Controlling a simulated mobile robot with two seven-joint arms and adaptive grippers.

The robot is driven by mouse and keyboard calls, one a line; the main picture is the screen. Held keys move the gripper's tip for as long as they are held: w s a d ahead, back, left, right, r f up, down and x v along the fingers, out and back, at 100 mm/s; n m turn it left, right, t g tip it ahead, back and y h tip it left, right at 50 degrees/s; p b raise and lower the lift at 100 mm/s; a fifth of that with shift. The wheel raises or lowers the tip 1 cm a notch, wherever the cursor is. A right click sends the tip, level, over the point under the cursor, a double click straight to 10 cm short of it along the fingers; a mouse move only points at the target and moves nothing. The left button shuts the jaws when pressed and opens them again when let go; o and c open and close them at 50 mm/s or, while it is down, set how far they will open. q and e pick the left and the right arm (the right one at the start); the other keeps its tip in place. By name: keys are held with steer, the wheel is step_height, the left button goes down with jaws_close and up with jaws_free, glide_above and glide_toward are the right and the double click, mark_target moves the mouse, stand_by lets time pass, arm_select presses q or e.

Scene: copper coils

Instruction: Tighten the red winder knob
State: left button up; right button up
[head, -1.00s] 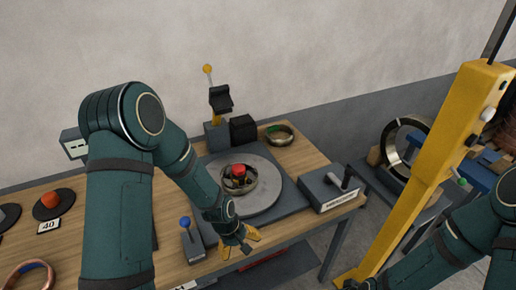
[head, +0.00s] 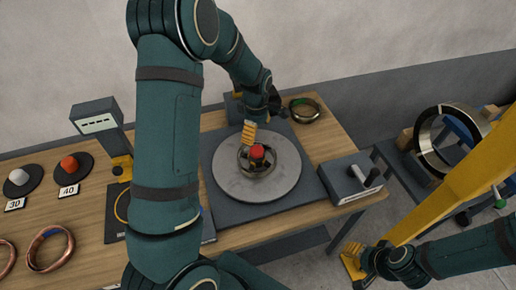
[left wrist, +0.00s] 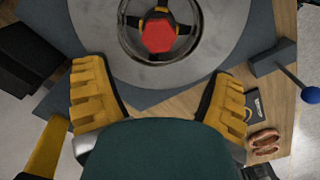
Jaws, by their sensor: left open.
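The red winder knob (head: 257,151) sits at the centre of a dark hub inside a metal ring (head: 245,168), on a round grey plate (head: 285,185). My left gripper (head: 249,131) is just behind the knob, above the plate. In the left wrist view the left gripper (left wrist: 158,82) is open and empty. Its yellow fingers are spread wide, and the red knob (left wrist: 158,36) lies ahead of the gap, apart from both fingers. My right gripper (head: 352,256) is low at the right, away from the table; its opening is unclear.
A grey box with a lever (head: 352,180) stands right of the plate. A green-marked ring (head: 305,111) lies at the back. Copper coils (head: 48,250) and knobbed discs (head: 68,165) are at the left. A yellow post (head: 455,195) stands near my right arm.

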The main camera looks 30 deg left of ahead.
mark_target(257, 150)
arm_select(q)
step_height(257, 150, down, 10)
stand_by(0.4)
steer(key=c, duration=1.2)
